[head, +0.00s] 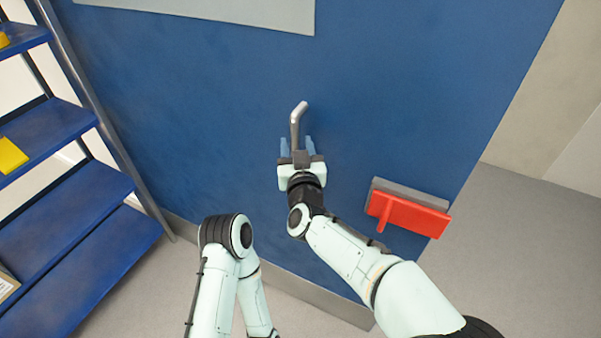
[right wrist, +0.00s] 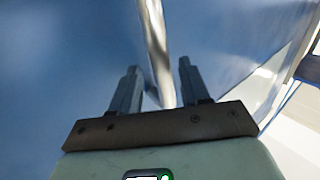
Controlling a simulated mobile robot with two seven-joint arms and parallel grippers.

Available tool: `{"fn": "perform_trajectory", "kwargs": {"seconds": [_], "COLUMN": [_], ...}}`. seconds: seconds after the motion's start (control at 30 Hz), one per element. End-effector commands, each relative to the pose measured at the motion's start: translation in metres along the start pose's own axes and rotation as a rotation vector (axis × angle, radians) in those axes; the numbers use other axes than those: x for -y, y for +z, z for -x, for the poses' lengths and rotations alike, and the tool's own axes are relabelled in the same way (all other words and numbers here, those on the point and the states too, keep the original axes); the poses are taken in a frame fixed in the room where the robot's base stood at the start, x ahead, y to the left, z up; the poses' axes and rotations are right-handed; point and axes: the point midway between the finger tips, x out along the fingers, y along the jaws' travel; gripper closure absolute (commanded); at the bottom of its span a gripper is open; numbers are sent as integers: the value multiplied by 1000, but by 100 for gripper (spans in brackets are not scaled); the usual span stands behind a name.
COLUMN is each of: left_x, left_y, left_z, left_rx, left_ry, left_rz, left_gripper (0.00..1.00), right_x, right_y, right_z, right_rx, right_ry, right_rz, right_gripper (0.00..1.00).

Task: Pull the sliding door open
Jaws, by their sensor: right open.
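The blue sliding door (head: 210,110) fills most of the head view. Its metal handle (head: 298,116) is a bar with a bent upper end. My right gripper (head: 297,146) is at the lower part of the handle, with its fingers pointing at the door. In the right wrist view the fingers (right wrist: 157,88) are apart, and the handle bar (right wrist: 155,50) runs between them without the fingers closed on it. The lower end of the handle is hidden behind my gripper. My left arm is folded low in the head view, and its gripper does not show.
A red and grey object (head: 410,213) sits at the door's lower right, right of my right arm. A blue shelf rack (head: 60,215) stands on the left with yellow items. Grey floor (head: 510,250) is clear on the right. A light panel (head: 230,12) is on the door's upper part.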

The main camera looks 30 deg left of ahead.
Motion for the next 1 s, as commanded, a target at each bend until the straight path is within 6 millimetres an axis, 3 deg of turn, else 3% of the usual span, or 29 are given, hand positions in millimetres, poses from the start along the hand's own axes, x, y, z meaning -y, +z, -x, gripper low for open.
{"fn": "perform_trajectory", "kwargs": {"seconds": [0.2, 0.43, 0.63, 1.0], "left_x": [12, 16, 17, 16], "left_y": [9, 12, 12, 12], "left_z": [-24, -33, -34, -34], "left_rx": [15, 19, 20, 20], "left_ry": [-5, -7, -7, -7], "left_rz": [6, 7, 7, 7], "left_gripper": [57, 57, 57, 57], "right_x": [1, 1, 1, 1], "right_y": [4, 3, 2, 2], "right_z": [54, 94, 107, 107], "right_rx": [2, 3, 3, 3], "right_ry": [-1, -2, -2, -1], "right_rz": [-3, -2, 0, 0], "right_gripper": [54, 54, 54, 54]}}
